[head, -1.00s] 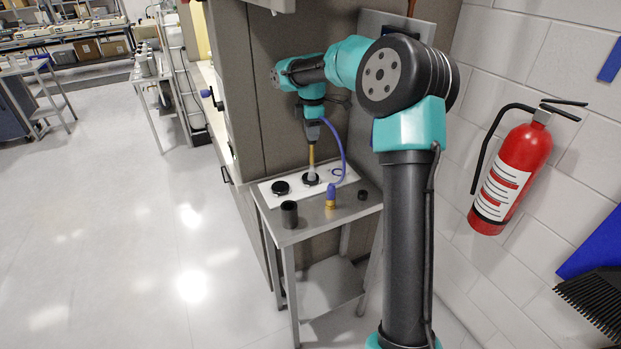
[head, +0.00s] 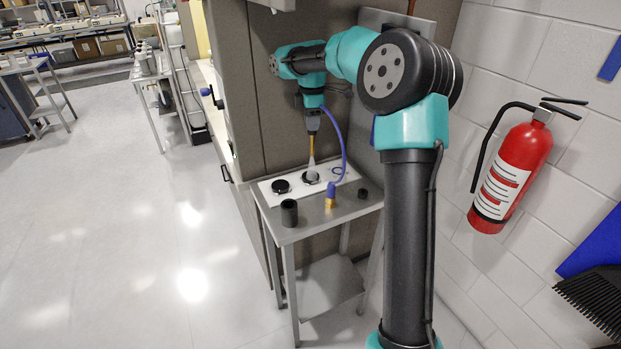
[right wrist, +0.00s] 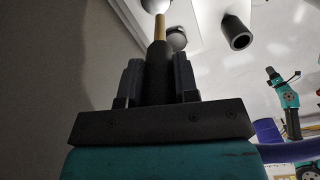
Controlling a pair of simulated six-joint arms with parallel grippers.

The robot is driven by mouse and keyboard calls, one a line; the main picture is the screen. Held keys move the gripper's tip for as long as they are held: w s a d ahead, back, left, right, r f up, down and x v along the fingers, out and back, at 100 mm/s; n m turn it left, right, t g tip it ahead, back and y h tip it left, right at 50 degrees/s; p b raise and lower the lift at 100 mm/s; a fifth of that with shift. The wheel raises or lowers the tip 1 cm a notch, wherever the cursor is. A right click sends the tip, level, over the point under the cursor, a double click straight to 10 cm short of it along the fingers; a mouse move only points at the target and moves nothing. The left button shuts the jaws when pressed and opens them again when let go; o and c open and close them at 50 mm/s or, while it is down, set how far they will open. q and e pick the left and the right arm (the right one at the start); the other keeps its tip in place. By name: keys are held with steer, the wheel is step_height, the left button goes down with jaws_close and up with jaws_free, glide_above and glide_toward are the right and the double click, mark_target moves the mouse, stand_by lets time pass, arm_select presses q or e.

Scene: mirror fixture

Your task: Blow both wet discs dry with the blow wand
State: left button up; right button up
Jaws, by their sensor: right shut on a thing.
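My right gripper (head: 312,125) is shut on the blow wand (head: 311,146), which points down with its brass tube. A blue hose runs from beside it to a brass fitting on the table. A pale cone shows at the wand's tip, over the right disc (head: 311,178) and partly hiding it. The left disc (head: 281,186) is dark and lies uncovered on the same white plate (head: 336,170). In the right wrist view, the wand (right wrist: 159,65) stands between the fingers. Whether either disc is wet is too small to tell. My left gripper does not show in the head view.
The small metal table (head: 309,227) also holds a dark open cup (head: 289,212), the blue and brass fitting (head: 331,196) and a small black cylinder (head: 363,193). A grey panel stands close behind. A red extinguisher (head: 510,175) hangs on the right wall. The floor at left is clear.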

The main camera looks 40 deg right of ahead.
steer(key=shift+r, duration=1.1)
